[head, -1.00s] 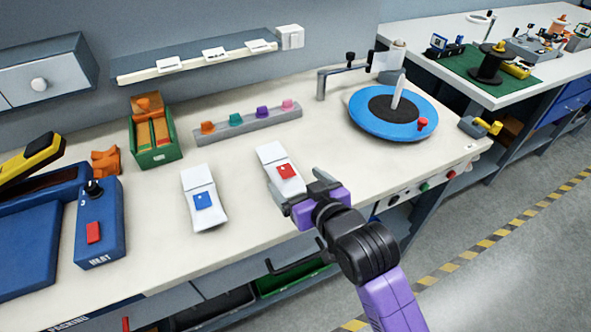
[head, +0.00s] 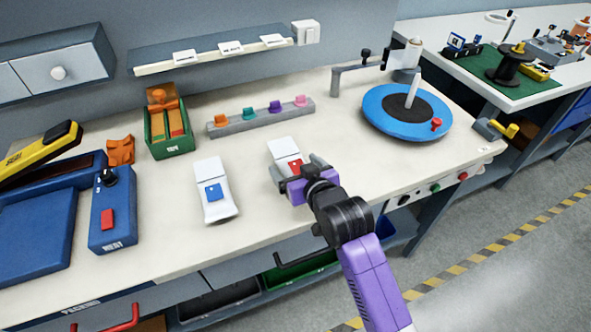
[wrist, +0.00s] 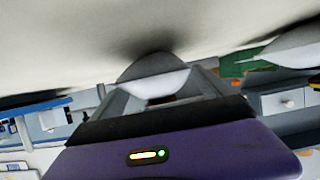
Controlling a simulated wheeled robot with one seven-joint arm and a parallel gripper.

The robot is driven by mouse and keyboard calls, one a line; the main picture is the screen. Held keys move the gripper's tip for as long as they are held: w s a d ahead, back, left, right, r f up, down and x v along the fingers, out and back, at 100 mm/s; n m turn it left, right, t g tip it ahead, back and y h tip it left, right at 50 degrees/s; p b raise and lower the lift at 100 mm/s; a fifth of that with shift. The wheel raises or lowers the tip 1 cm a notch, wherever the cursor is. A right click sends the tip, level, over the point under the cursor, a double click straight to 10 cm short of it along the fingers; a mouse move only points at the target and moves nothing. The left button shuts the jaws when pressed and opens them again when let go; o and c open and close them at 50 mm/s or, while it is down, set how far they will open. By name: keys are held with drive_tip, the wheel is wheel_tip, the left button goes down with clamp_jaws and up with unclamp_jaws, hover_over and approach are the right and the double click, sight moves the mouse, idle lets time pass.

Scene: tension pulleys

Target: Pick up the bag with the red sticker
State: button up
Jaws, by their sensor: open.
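The white bag with the red sticker (head: 284,150) lies on the workbench right of the bench's middle. Its red sticker (head: 294,166) is partly hidden by my gripper. My gripper (head: 297,168) is open, with its fingers at the near end of this bag, one on each side of it. In the wrist view the bag's pale end (wrist: 155,84) shows between the fingers. I cannot tell whether the fingers touch it. A second white bag with a blue sticker (head: 212,172) lies to the left, apart from my gripper.
A grey rack with colored pegs (head: 262,117) stands behind the bags. A blue turntable (head: 380,119) is at the right. A green box (head: 168,128) and a blue heat sealer (head: 112,215) are at the left. The bench's front edge is close below my gripper.

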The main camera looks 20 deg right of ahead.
drive_tip(key=shift+c, duration=0.4)
drive_tip(key=c, duration=1.4)
drive_tip(key=shift+c, duration=1)
drive_tip(key=shift+r, duration=0.15)
